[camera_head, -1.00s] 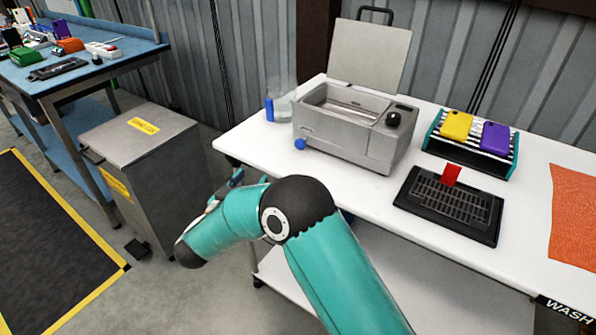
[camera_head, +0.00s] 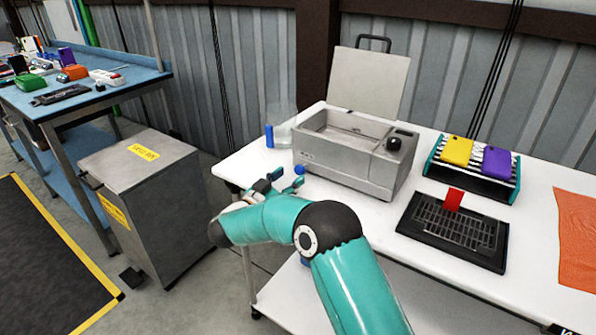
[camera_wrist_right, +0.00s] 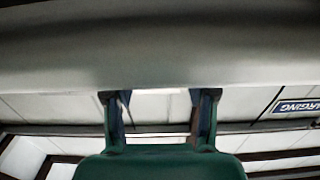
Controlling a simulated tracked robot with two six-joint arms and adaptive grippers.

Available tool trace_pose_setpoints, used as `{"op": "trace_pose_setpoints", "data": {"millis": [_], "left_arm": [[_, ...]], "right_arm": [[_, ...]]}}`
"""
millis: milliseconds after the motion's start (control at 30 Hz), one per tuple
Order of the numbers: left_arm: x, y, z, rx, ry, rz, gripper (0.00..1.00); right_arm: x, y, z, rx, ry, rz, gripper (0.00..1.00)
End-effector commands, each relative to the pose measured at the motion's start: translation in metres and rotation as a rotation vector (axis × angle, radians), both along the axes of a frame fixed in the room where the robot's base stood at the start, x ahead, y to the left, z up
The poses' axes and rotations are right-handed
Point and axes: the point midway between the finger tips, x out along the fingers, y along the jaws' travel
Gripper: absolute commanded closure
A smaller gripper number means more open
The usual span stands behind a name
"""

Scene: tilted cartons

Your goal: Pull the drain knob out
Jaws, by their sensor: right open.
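The drain knob (camera_head: 299,169) is a small blue round knob low at the front left corner of a grey metal tank (camera_head: 340,168) with its lid up. My right gripper (camera_head: 287,179) is at the table's front-left edge, in front of and just left of the knob in the head view. Its two fingers are apart with nothing between them. In the right wrist view the open fingers of my right gripper (camera_wrist_right: 160,98) face a broad pale surface, and the knob is not visible there. My left gripper is out of view.
The tank stands on a white table (camera_head: 375,210). A blue-capped clear bottle (camera_head: 281,133) stands left of it. A black tray with a red card (camera_head: 454,199) and a rack with yellow and purple cases (camera_head: 472,168) are to the right. A metal bin (camera_head: 150,200) stands left.

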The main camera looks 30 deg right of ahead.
Motion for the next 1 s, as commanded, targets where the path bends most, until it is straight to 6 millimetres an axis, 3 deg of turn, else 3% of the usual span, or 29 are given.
{"op": "trace_pose_setpoints", "data": {"millis": [200,600,933,1000], "left_arm": [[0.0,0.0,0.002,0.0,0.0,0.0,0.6],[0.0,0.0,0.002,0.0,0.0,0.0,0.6],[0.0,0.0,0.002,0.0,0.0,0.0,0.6],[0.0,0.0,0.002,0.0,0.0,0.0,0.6]], "right_arm": [[0.01,-0.025,-0.001,0.001,0.001,-0.001,0.44],[0.012,-0.031,-0.001,0.0,0.001,0.0,0.44],[0.013,-0.031,0.0,0.0,0.0,0.002,0.99],[0.013,-0.031,0.0,-0.001,0.0,0.003,1.0]]}}
